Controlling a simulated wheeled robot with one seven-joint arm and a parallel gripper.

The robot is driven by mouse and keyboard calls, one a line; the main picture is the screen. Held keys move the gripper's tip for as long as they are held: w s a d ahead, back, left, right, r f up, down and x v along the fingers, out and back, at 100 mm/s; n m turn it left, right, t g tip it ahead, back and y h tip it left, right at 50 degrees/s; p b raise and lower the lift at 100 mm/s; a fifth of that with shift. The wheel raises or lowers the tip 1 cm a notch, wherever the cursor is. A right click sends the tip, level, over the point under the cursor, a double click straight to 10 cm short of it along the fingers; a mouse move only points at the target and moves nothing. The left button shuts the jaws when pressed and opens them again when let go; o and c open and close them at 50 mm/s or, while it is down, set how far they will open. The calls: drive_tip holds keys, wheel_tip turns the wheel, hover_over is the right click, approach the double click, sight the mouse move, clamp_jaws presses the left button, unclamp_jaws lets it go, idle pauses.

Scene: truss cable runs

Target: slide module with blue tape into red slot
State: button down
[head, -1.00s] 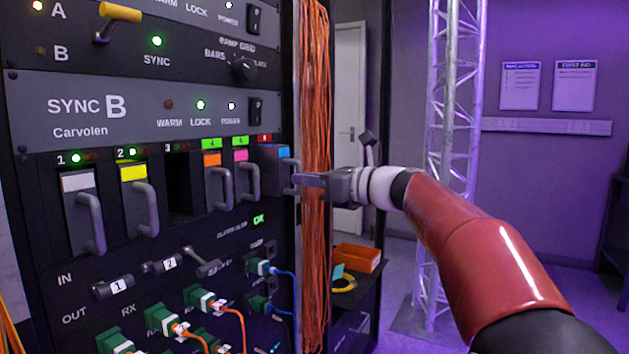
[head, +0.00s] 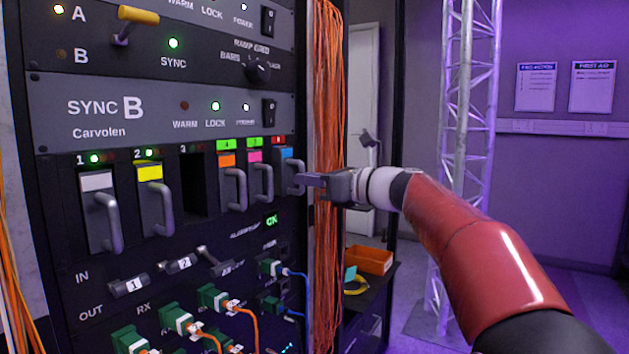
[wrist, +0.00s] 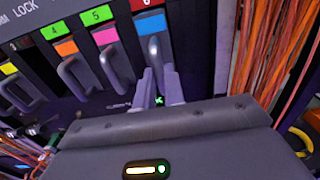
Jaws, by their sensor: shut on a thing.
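The module with blue tape (head: 287,153) is in the slot under the red label (head: 278,140), at the right end of the module row. Its front looks about level with its neighbours; whether it is fully seated I cannot tell. My gripper (head: 304,180) is shut on its grey handle. In the wrist view the blue tape (wrist: 151,24) is just below the red label (wrist: 146,4), and the gripper fingers (wrist: 160,92) reach up to the handle, partly hiding it.
Modules with pink tape (head: 255,156) and orange tape (head: 227,160) stand just left, their handles sticking out. Slot 3 (head: 192,185) is empty and dark. Orange cables (head: 328,120) hang close on the right, behind my gripper. A truss (head: 462,150) stands further right.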

drive_tip(key=shift+x, duration=1.3)
drive_tip(key=shift+r, duration=0.1)
drive_tip(key=c, duration=1.4)
unclamp_jaws()
